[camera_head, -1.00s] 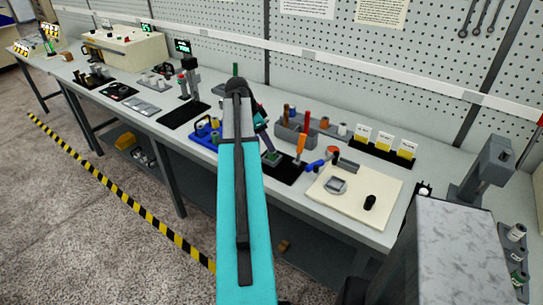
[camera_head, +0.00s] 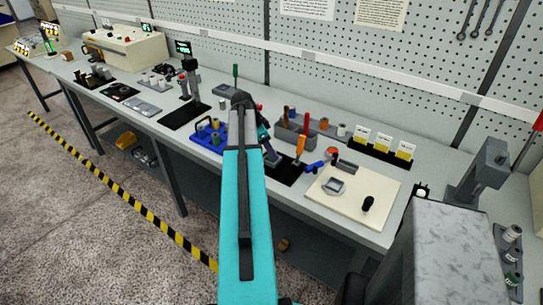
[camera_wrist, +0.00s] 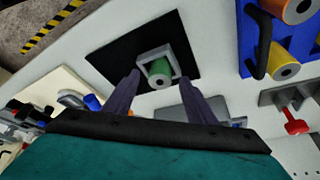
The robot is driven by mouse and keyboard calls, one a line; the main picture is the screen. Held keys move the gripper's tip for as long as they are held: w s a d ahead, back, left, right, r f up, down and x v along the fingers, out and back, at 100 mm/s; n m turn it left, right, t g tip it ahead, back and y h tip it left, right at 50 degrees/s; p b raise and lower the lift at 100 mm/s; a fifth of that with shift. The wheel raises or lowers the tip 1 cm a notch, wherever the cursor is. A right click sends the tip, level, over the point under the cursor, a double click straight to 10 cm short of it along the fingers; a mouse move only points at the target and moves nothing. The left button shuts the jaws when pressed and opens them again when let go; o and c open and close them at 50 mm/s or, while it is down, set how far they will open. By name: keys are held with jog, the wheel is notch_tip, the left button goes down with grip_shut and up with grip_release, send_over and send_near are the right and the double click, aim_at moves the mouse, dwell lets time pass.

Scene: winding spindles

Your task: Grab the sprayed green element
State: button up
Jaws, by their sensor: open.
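A green cylindrical element (camera_wrist: 161,68) with a grey end sits in a square grey holder (camera_wrist: 182,56) on a black mat (camera_wrist: 113,53) in the wrist view. My gripper (camera_wrist: 160,78) is open, with one dark finger on either side of the element's near end in that picture. The fingers look apart from it; I cannot tell the remaining height. In the head view my gripper (camera_head: 269,152) is over the black mat (camera_head: 287,174), partly behind my arm, and the green element is hidden there.
A blue rack (camera_head: 207,140) with spools stands left of the mat. A cream board (camera_head: 378,187) lies further right.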

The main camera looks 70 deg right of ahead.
jog(key=shift+s+d+f, duration=0.1)
jog(key=shift+s+f, duration=0.05)
jog(key=shift+f, duration=0.3)
dwell(0.3)
jog(key=c, duration=1.1)
jog(key=shift+r, duration=0.1)
jog(key=shift+c, duration=0.2)
jog(key=shift+r+b, duration=0.95)
jog(key=shift+r, duration=0.6)
jog(key=w+a+r+b, duration=0.1)
jog(key=w+a+b, duration=0.4)
jog(key=w+a, duration=0.4)
jog(key=w, duration=0.4)
jog(key=shift+a+r, duration=0.15)
jog(key=shift+r, duration=0.2)
